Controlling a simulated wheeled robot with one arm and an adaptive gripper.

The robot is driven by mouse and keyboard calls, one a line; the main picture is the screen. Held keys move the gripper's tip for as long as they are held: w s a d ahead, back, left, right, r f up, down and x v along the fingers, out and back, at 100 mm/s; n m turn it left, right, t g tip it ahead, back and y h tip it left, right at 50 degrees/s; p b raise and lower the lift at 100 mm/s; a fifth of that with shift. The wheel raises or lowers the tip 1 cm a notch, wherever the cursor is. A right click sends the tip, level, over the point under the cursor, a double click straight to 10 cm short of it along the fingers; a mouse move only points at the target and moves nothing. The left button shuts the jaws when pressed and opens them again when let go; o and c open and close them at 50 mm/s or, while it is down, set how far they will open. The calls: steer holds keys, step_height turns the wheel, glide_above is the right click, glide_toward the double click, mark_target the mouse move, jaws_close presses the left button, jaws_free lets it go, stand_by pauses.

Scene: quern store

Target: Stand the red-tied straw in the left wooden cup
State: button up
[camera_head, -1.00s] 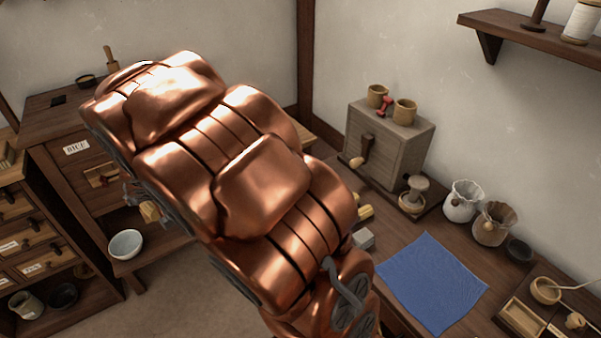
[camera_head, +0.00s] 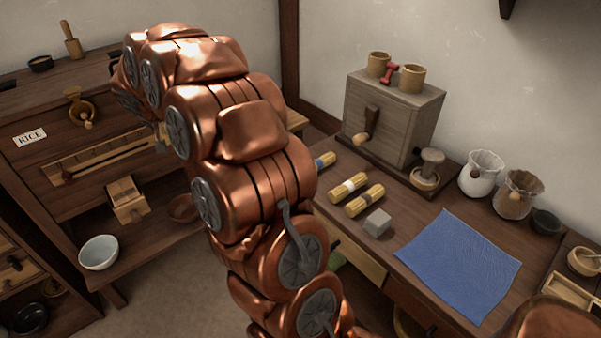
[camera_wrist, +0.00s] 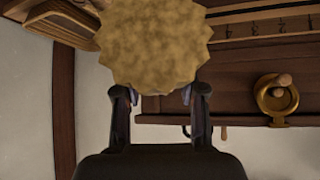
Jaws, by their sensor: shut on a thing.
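My gripper (camera_wrist: 157,92) is shut on a straw bundle (camera_wrist: 155,40), seen end-on in the wrist view. The bundle's tie is hidden, so I cannot tell its colour. In the head view my arm hides the gripper and the bundle. The left wooden cup (camera_head: 378,65) stands upright on a grey wooden box (camera_head: 388,120), beside a second wooden cup (camera_head: 411,78). My gripper is away from both cups, near the drawer cabinet on the left.
Other straw bundles, one white-tied (camera_head: 348,186), lie on the table by a grey block (camera_head: 377,222). A blue cloth (camera_head: 458,265) covers part of the table. A red dumbbell-shaped piece (camera_head: 390,73) lies between the cups. A cabinet (camera_head: 60,180) stands left.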

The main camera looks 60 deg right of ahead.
steer(key=s+d+f+m+g+h+b, duration=0.25)
steer(key=d+b, duration=0.25)
steer(key=d, duration=0.6)
steer(key=m+g+h+b, duration=0.1)
steer(key=m+g+b, duration=0.9)
steer(key=b, duration=0.9)
glide_above(313, 155)
steer(key=a, duration=0.2)
step_height(313, 155, down, 10)
steer(key=m+t, duration=0.2)
steer(key=t, duration=0.1)
steer(key=shift+g, duration=0.25)
steer(key=shift+w+a+f+b, duration=0.15)
steer(key=shift+f+b, duration=0.45)
steer(key=shift+f, duration=0.95)
steer(key=shift+w+f+b, duration=0.15)
steer(key=shift+f+b, duration=0.4)
steer(key=shift+f, duration=1.05)
steer(key=shift+w+a+f+b, duration=0.15)
steer(key=shift+f+b, duration=0.45)
steer(key=shift+f, duration=0.95)
steer(key=shift+d+f, duration=0.1)
steer(key=shift+f, duration=0.15)
steer(key=o, duration=1.1)
steer(key=shift+r, duration=0.15)
